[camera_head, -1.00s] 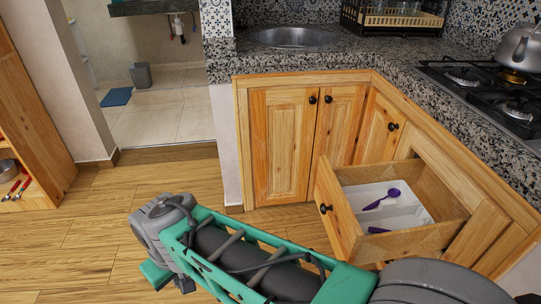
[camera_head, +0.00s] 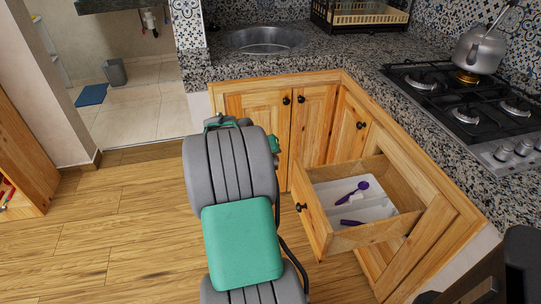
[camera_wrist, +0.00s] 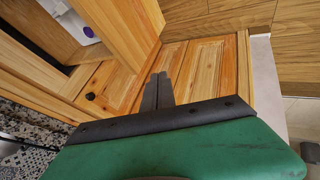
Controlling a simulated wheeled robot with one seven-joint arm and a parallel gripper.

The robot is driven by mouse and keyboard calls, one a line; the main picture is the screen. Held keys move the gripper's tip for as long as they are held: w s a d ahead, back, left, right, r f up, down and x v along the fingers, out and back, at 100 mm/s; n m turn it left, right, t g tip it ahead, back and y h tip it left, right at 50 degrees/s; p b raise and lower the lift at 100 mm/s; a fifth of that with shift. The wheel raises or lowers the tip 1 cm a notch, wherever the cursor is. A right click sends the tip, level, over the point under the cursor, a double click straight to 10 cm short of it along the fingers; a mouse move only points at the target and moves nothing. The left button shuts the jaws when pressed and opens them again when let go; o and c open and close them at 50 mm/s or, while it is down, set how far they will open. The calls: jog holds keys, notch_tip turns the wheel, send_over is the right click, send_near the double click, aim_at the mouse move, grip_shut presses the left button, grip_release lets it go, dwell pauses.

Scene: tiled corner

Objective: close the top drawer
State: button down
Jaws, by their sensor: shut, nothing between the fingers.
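The top drawer (camera_head: 318,226) stands pulled out from the wooden cabinet, to the right of my arm in the head view. Its front has a dark round knob (camera_head: 303,207). Inside lies a white tray (camera_head: 375,211) with purple utensils (camera_head: 352,193). In the wrist view the drawer's front panel (camera_wrist: 128,28) slants across the upper left, with part of the tray behind it. My gripper (camera_wrist: 160,80) is shut and empty, on the outer side of the front panel and apparently apart from it. In the head view my arm hides the gripper.
Cabinet doors (camera_head: 313,122) stand closed beyond the drawer. Above them runs a granite counter (camera_head: 290,66) with a sink (camera_head: 265,39), and a stove (camera_head: 460,98) with a kettle (camera_head: 480,48) at right. Wooden floor (camera_head: 110,220) is clear at left.

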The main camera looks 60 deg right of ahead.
jog(key=s+d+f, duration=0.3)
jog(key=d, duration=0.2)
jog(key=shift+d+f+b, duration=0.15)
jog(key=shift+f+b, duration=0.05)
jog(key=shift+b, duration=0.2)
